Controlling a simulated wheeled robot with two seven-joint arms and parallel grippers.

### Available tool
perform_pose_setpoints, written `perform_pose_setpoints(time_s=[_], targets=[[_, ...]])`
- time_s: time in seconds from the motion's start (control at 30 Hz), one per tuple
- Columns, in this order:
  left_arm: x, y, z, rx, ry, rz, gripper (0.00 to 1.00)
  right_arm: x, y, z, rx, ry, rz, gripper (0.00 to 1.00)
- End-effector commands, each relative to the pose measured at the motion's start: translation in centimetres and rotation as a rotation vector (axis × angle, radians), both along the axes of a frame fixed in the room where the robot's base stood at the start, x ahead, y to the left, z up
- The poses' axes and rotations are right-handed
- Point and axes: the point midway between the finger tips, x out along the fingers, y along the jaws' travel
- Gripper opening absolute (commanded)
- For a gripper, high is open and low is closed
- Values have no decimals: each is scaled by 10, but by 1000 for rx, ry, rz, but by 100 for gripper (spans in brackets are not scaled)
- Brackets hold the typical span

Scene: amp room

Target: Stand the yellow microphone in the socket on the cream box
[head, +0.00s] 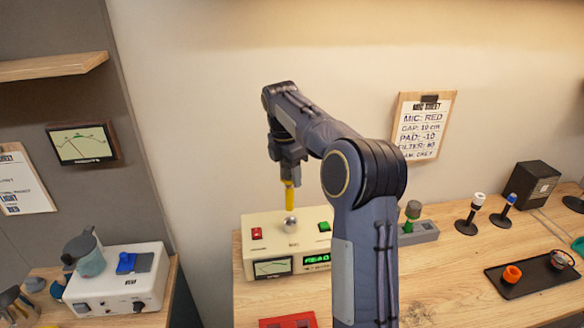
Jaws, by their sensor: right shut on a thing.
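My right gripper (290,181) points down above the cream box and is shut on the yellow microphone (290,197). The microphone hangs about upright below the fingers. The cream box (262,221) stands on the wooden table, with a red switch, a green switch, a meter and a green lit display. A round silver part (290,224) shows just below the microphone's yellow end. I cannot tell whether it belongs to the microphone or the box. The socket is not clearly visible. My right arm hides the box's right side. My left gripper is not in view.
Right of my arm stand a grey block with a green-topped piece (413,211), two small stands (467,226), a black box (531,184) and a dark tray (530,286) with an orange cup. A white device (118,290) stands at left. A red object (289,321) lies in front.

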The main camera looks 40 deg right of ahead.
Motion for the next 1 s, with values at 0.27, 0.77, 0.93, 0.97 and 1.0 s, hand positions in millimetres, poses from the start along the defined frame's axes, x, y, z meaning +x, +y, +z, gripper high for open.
perform_pose_setpoints(time_s=[0.27, 0.77, 0.93, 0.97, 1.0], targets=[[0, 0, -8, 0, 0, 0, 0, 0, 0, -22, 0, 0, -1, 0], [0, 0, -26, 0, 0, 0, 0, 0, 0, -57, 0, 0, -1, 0], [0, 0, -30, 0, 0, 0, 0, 0, 0, -66, 0, 0, -1, 0], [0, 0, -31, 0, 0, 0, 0, 0, 0, -67, 0, 0, -2, 0], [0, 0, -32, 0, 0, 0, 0, 0, 0, -68, -1, -1, -2, 0]])
